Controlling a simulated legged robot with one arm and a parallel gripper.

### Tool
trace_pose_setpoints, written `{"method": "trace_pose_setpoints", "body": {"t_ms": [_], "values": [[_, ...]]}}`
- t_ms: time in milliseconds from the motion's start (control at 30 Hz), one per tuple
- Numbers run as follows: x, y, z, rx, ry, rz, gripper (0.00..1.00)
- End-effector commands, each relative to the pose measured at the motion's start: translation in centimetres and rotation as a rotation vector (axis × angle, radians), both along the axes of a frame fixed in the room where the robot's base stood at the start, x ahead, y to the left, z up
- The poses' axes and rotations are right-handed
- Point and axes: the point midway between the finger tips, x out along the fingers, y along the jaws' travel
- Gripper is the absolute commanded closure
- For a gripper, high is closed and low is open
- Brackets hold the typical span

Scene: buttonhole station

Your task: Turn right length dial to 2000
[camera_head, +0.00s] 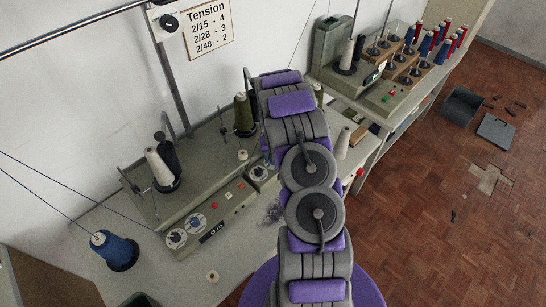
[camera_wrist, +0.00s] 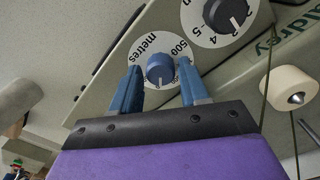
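In the wrist view, a length dial (camera_wrist: 150,49) has a blue knob on a white face marked "metres" and "500". My gripper (camera_wrist: 160,80) is open, with one blue finger on each side of the knob. Small gaps seem to show between fingers and knob; contact is unclear. The knob's pointer faces down toward the gripper, and the lower face is hidden.
A dark-knobbed dial numbered 4 and 5 (camera_wrist: 228,14) sits close above the length dial. In the head view, two more dials (camera_head: 187,229), a white cone (camera_head: 159,167) and a blue cone (camera_head: 114,249) are left of my arm.

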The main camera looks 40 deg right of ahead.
Motion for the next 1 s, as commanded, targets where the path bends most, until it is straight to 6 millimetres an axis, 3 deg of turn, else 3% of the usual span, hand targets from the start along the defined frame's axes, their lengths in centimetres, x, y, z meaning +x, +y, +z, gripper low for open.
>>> {"method": "trace_pose_setpoints", "body": {"t_ms": [133,467,667,1000], "values": [[0.0,0.0,-0.1,0.001,0.001,0.000,0.41],[0.0,0.1,0.5,-0.001,0.001,0.001,0.41],[0.1,0.2,3.6,-0.001,0.001,0.003,0.41],[0.3,0.2,11.3,-0.002,-0.003,0.001,0.41]]}}
